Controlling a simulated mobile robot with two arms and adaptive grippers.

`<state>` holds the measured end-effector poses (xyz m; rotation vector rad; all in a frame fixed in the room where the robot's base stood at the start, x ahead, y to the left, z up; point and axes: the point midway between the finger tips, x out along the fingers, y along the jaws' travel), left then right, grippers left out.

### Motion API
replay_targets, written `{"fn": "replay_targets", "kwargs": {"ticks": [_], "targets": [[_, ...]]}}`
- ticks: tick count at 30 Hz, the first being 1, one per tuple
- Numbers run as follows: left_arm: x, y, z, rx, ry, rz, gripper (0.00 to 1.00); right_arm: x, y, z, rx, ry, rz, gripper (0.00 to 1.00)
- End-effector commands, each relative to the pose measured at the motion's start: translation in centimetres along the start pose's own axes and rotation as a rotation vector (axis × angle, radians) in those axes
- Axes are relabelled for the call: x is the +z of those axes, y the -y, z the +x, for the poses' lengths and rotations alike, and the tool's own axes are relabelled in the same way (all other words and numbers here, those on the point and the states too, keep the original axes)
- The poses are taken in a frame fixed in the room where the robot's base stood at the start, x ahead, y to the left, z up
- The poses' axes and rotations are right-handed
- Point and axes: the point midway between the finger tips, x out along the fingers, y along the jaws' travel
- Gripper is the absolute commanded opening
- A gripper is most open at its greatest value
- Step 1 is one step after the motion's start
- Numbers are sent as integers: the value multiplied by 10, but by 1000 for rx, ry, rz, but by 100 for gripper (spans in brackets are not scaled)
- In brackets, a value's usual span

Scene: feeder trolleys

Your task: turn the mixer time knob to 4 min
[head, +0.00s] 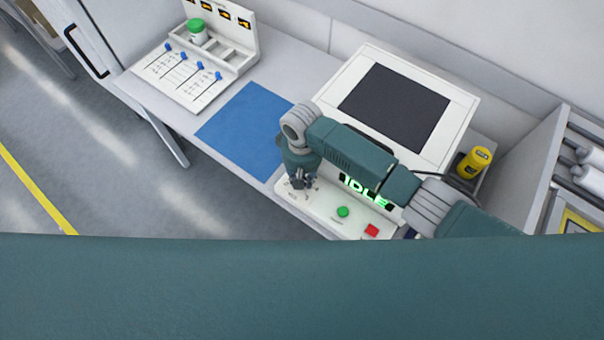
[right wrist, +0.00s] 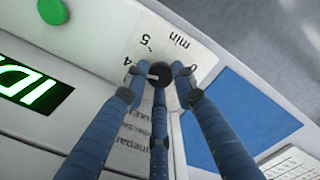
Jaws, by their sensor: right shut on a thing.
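The mixer control panel (head: 322,203) is a white slanted box with a glowing green IDLE display (head: 368,191). My right gripper (head: 300,184) reaches down onto the panel's left end. In the right wrist view its three fingers are closed around the small dark time knob (right wrist: 159,75). The knob has a pale pointer mark on its left side in that view, roughly towards the printed 4. A 5 and "min" are printed nearby; other labels are partly covered by the fingers. In the head view the gripper hides the knob. My left gripper is not in view.
A dark-topped white unit (head: 395,107) and a yellow canister (head: 473,162) stand behind.

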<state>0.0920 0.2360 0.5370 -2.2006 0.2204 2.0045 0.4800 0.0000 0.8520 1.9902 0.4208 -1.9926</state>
Motion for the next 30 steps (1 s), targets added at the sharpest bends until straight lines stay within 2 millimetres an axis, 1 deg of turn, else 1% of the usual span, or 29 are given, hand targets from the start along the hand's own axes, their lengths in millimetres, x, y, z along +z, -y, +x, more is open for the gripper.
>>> {"fn": "replay_targets", "kwargs": {"ticks": [15,16,17,18,19,26,30], "targets": [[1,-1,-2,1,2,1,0,-1,0,0,0,-1,20,0],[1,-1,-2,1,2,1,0,-1,0,0,0,-1,19,30],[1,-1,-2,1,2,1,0,-1,0,0,0,-2,19,36],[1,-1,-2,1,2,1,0,-1,0,0,0,-1,19,44],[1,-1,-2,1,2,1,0,-1,0,0,0,-1,19,45],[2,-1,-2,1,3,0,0,0,0,0,0,-1,19,45],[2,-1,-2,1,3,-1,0,-1,0,-7,-1,-3,19,45]]}}
